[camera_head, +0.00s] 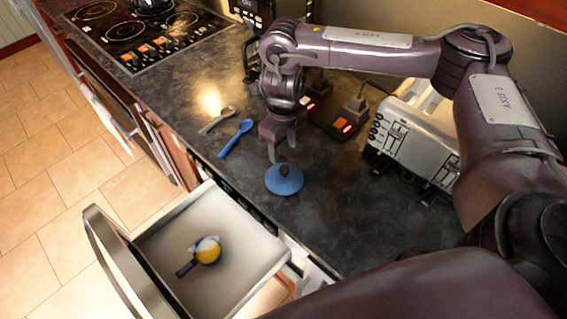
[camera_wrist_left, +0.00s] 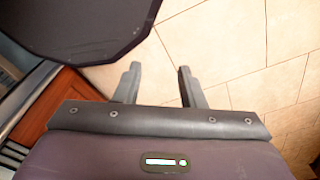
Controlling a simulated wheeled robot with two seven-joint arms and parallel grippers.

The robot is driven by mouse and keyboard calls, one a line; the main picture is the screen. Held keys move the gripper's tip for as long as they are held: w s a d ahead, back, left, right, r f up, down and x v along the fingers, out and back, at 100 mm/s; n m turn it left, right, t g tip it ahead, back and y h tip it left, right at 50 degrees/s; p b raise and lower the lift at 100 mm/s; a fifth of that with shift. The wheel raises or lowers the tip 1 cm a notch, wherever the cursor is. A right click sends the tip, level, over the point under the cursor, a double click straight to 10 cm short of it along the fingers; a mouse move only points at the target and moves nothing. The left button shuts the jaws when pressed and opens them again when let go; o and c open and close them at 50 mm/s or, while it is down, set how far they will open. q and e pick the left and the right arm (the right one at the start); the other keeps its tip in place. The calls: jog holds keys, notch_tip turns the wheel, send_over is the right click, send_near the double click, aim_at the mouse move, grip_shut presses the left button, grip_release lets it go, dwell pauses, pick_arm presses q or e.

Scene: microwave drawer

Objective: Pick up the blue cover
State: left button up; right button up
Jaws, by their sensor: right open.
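The blue cover (camera_head: 284,180) is a round lid with a dark knob, lying on the dark countertop. My right gripper (camera_head: 277,155) is open and empty just above and slightly left of the cover, its fingers pointing down. In the head view I cannot tell whether a fingertip touches the knob. My left gripper (camera_wrist_left: 158,82) shows in the left wrist view with its fingers apart and nothing between them, over the tiled floor.
A blue spoon (camera_head: 235,138) and a grey spoon (camera_head: 217,120) lie on the counter left of my right gripper. An open drawer (camera_head: 262,236) below holds a dark-handled item with yellow contents (camera_head: 207,252). A toaster (camera_head: 400,135) stands at the right, a stovetop (camera_head: 140,35) at the far left.

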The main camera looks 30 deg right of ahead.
aim_at(284, 169)
jog(key=shift+s+a+f, duration=0.15)
jog(key=shift+s+f, duration=0.25)
jog(key=shift+f, duration=0.2)
jog(key=shift+s+a+f, duration=0.15)
jog(key=shift+s+f, duration=0.25)
jog(key=shift+f, duration=0.15)
jog(key=f, duration=0.3)
jog(key=shift+w+d+f, duration=0.15)
jog(key=shift+w+f, duration=0.1)
jog(key=shift+f, duration=0.1)
jog(key=shift+c, duration=1.4)
pick_arm(q)
jog(key=shift+s+a, duration=0.25)
jog(key=shift+s, duration=0.65)
pick_arm(e)
grip_shut()
